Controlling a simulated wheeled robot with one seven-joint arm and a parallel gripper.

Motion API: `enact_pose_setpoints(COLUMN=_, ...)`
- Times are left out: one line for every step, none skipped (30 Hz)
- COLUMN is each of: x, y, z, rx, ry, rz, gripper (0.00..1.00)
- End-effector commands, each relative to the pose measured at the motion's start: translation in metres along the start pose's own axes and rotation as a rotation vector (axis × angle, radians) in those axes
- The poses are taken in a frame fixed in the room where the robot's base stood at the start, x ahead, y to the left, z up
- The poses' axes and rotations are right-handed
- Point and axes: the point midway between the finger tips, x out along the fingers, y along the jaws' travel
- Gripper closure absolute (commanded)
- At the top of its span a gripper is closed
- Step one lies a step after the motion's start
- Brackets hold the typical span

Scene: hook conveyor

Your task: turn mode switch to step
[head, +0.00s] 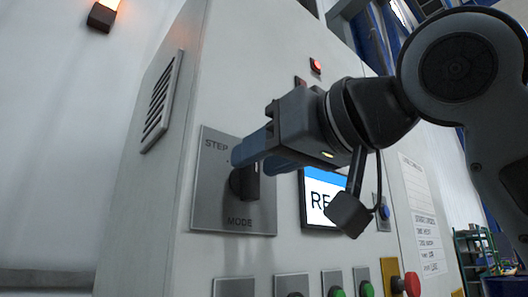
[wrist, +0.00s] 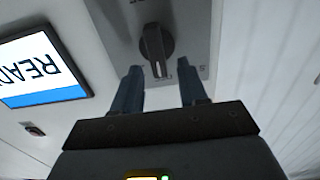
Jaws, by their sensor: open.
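The mode switch is a black rotary knob (head: 243,183) on a grey plate (head: 208,205) with STEP printed at its upper left and MODE at the bottom. The knob also shows in the wrist view (wrist: 157,42), where the plate appears turned over. Its white line points roughly up on the plate, to the right of the STEP label. My gripper (head: 252,160) is open in front of the knob's upper part; its blue fingers cover part of the plate. In the wrist view my fingertips (wrist: 160,76) are on either side of the knob's marked end. I cannot tell whether they touch it.
A screen (head: 322,208) reading READY, partly hidden by my gripper, is right of the plate. A red lamp (head: 316,65) is above, a blue button (head: 384,212) to the right. Green buttons (head: 338,291) and a red button (head: 412,284) are below. A vent (head: 162,102) is on the cabinet's left side.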

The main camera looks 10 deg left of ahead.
Motion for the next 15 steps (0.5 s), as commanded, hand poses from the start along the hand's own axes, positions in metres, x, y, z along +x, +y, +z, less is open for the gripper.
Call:
enact_pose_setpoints(x=0.0017, y=0.0001, z=0.0000, rx=0.000, ry=0.000, rz=0.000, gripper=0.57)
enact_pose_setpoints(x=0.0022, y=0.0002, z=0.0001, rx=0.000, ry=0.000, rz=0.000, gripper=0.57)
enact_pose_setpoints(x=0.0026, y=0.0002, z=0.0001, rx=0.000, ry=0.000, rz=0.000, gripper=0.57)
enact_pose_setpoints(x=0.0026, y=0.0003, z=0.0002, rx=0.000, ry=0.000, rz=0.000, gripper=0.57)
enact_pose_setpoints(x=0.0026, y=0.0003, z=0.0002, rx=0.000, ry=0.000, rz=0.000, gripper=0.57)
enact_pose_setpoints(x=0.0025, y=0.0003, z=0.0003, rx=0.000, ry=0.000, rz=0.000, gripper=0.57)
enact_pose_setpoints(x=0.0025, y=0.0003, z=0.0003, rx=0.001, ry=0.000, rz=0.000, gripper=0.57)
enact_pose_setpoints(x=0.0024, y=0.0002, z=0.0003, rx=0.001, ry=0.000, rz=0.000, gripper=0.57)
enact_pose_setpoints(x=0.0024, y=0.0003, z=0.0003, rx=0.001, ry=0.000, rz=0.000, gripper=0.59)
enact_pose_setpoints(x=0.0024, y=0.0003, z=0.0003, rx=0.001, ry=0.000, rz=0.000, gripper=0.62)
enact_pose_setpoints(x=0.0023, y=0.0003, z=0.0003, rx=0.001, ry=0.000, rz=0.000, gripper=0.65)
enact_pose_setpoints(x=0.0023, y=0.0003, z=0.0003, rx=0.001, ry=0.000, rz=0.000, gripper=0.69)
enact_pose_setpoints(x=0.0023, y=0.0003, z=0.0003, rx=0.001, ry=0.000, rz=0.000, gripper=0.72)
enact_pose_setpoints(x=0.0023, y=0.0003, z=0.0003, rx=0.001, ry=0.000, rz=0.000, gripper=0.75)
enact_pose_setpoints(x=0.0023, y=0.0003, z=0.0003, rx=0.001, ry=0.000, rz=0.000, gripper=0.79)
